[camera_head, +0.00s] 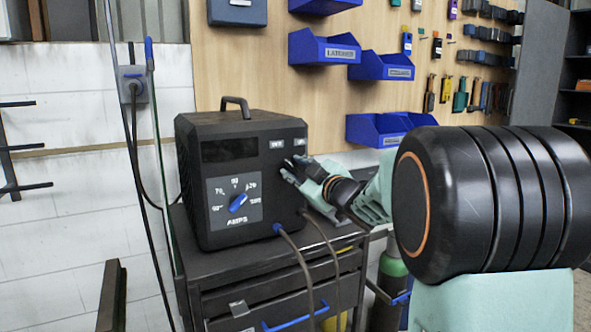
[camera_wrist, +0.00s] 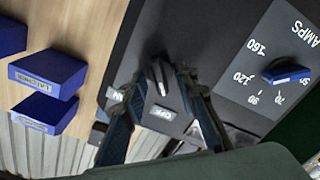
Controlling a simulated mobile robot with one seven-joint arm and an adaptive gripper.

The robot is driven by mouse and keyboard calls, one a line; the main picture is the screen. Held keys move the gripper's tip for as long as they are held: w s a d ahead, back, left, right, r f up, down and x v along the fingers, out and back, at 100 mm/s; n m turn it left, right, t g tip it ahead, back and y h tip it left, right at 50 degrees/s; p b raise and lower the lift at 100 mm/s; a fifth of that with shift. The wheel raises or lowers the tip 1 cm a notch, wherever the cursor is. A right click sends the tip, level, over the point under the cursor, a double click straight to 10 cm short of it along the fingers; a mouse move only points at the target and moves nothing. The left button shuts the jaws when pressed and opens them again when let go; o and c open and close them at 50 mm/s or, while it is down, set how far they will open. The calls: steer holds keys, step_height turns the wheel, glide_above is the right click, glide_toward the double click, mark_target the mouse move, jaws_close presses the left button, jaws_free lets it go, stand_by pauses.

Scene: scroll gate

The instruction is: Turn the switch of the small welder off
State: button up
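The small welder (camera_head: 190,180) is a black box with a top handle, standing on a dark cart. Its switch (camera_wrist: 157,74) is a small dark knob on the front face, seen close up in the wrist view. One end of the knob is near the OFF label (camera_wrist: 162,113); a second pale label lies further left. I cannot tell its exact setting. My gripper (camera_wrist: 158,76) has its fingers apart, one on each side of the knob; contact is unclear. In the head view my gripper (camera_head: 292,170) is at the right of the welder's front and hides the switch.
A blue amps dial (camera_head: 238,203) sits on the welder's front left of the switch. Two cables hang from the lower front. Blue bins (camera_head: 325,48) and hand tools hang on the wooden wall panel behind. The cart (camera_head: 270,262) has drawers below.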

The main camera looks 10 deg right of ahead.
steer(key=v, duration=1.2)
steer(key=shift+r, duration=0.1)
